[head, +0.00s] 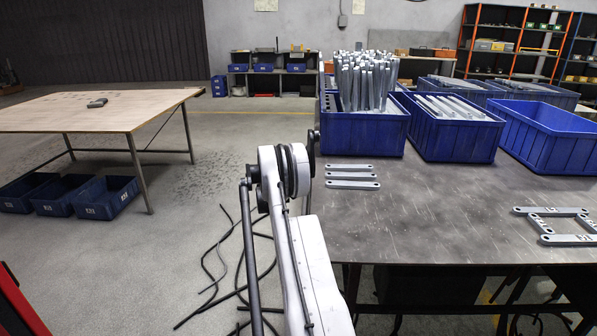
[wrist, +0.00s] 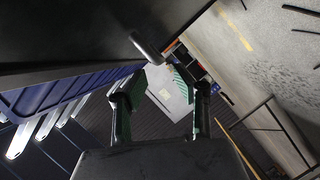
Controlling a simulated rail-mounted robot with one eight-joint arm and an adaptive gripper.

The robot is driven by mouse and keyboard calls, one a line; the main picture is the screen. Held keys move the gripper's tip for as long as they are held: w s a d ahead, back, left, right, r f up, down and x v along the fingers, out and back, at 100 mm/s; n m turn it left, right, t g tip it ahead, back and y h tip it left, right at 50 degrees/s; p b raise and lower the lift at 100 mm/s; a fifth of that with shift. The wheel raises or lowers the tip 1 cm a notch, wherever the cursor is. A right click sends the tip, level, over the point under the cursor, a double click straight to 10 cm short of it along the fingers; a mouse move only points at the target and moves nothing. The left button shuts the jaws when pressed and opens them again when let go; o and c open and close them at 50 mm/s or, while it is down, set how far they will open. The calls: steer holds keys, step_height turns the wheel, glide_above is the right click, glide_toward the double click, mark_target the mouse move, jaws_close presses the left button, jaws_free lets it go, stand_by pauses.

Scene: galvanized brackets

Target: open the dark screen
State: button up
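The dark screen (head: 105,42) is a wide, dark, vertically ribbed surface at the back left of the head view, behind the wooden table. A dark ribbed surface (wrist: 155,128) also shows between and behind my fingers in the tilted wrist view; it looks like the same screen. My gripper (wrist: 160,82) is open, with its two dark fingers apart and green inner pads showing. Nothing is seen held between them. In the head view my white arm rises at the centre, and the gripper itself cannot be made out there. No handle on the screen can be made out.
A wooden table (head: 90,112) stands at left, with blue bins (head: 105,197) beneath. A metal workbench (head: 430,205) at right carries blue crates (head: 548,140) and galvanized brackets (head: 352,176). Black cables (head: 215,270) lie on the floor. The floor between the tables is mostly clear.

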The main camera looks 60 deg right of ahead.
steer(key=b+x, duration=0.2)
steer(key=x, duration=0.5)
jaws_close()
stand_by(0.3)
